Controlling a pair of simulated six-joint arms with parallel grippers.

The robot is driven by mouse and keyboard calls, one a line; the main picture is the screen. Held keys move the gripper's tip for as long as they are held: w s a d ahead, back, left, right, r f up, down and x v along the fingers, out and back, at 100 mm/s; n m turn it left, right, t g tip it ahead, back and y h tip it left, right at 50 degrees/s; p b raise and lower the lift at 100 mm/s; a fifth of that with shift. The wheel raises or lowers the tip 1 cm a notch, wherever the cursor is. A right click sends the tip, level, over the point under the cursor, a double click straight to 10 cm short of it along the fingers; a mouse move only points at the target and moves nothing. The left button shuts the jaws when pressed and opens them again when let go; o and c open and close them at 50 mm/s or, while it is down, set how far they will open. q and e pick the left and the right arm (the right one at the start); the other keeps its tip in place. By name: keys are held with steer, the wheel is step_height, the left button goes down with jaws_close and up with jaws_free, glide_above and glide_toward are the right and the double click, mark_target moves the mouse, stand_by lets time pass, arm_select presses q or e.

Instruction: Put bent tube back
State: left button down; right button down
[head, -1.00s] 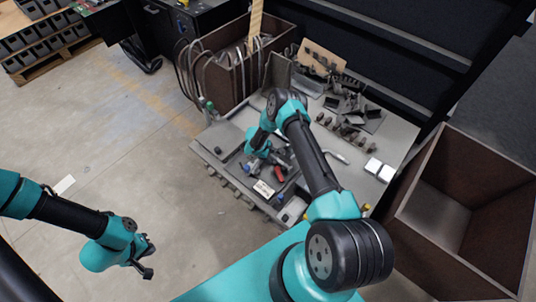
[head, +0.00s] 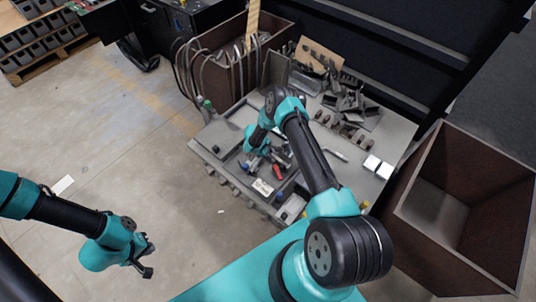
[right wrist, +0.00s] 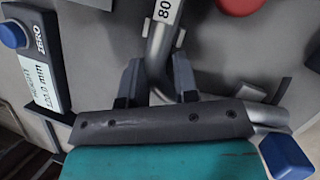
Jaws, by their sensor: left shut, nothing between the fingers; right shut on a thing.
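In the right wrist view a silver bent tube (right wrist: 155,58), with a white label reading 80 (right wrist: 168,10) at the top edge, curves down between the fingers of my right gripper (right wrist: 158,82). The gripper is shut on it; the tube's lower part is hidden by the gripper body. In the head view my right gripper (head: 258,163) is low over the front left of the grey worktable (head: 222,133). My left gripper (head: 146,264) is shut and empty over the floor, away from the table.
A display (right wrist: 42,85) and a red knob (right wrist: 240,5) are near the right gripper. A brown bin (head: 443,200) stands right; another (head: 225,78) stands behind.

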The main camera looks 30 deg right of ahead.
steer(key=shift+w+r, duration=0.1)
steer(key=shift+r, duration=0.1)
steer(key=shift+r, duration=0.8)
steer(key=shift+r, duration=0.1)
steer(key=shift+r, duration=1.15)
steer(key=shift+r, duration=0.2)
